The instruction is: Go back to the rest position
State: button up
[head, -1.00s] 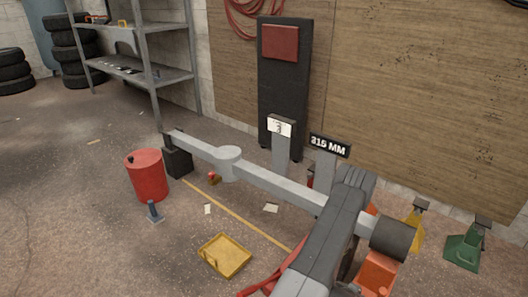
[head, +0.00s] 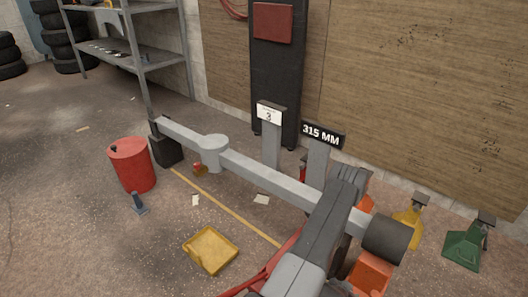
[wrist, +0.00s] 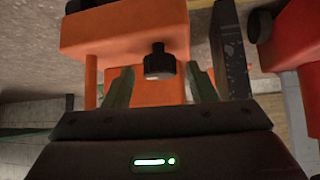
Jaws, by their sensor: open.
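My gripper (wrist: 160,89) shows in the wrist view, with its two green-grey fingers spread apart. Nothing is held between them. A black knob (wrist: 160,62) on an orange block (wrist: 130,28) sits ahead, between the fingertips in the picture. I see no finger touching the knob, but the depth gap is hard to judge. In the head view I cannot make out my gripper. An orange part (head: 370,276) shows at the lower right there.
A grey beam (head: 270,178) spans the middle. Red drum (head: 132,165), yellow tray (head: 211,250), yellow stand (head: 411,228) and green stand (head: 466,246) are on the floor. A sign reading 315 MM (head: 322,135) stands behind the beam. Open floor lies at left.

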jog(key=shift+w+a+m+g+h+p, duration=0.15)
jog(key=shift+m+g+h, duration=0.3)
jog(key=shift+m+g, duration=0.65)
jog(key=shift+w+d+m+g+h+p, duration=0.2)
jog(key=shift+m+g+h, duration=0.4)
jog(key=shift+m, duration=0.9)
jog(key=shift+w+a+m+g+p, duration=0.1)
jog(key=shift+m+g+p, duration=0.25)
jog(key=shift+m+g, duration=0.7)
jog(key=shift+w+a+m+g+p, duration=0.1)
jog(key=shift+m+g+p, duration=0.25)
jog(key=shift+m+g, duration=0.7)
jog(key=shift+p+v, duration=0.3)
jog(key=shift+v, duration=0.65)
jog(key=shift+a+r, duration=0.1)
jog(key=shift+s+a, duration=0.1)
jog(key=shift+s, duration=0.05)
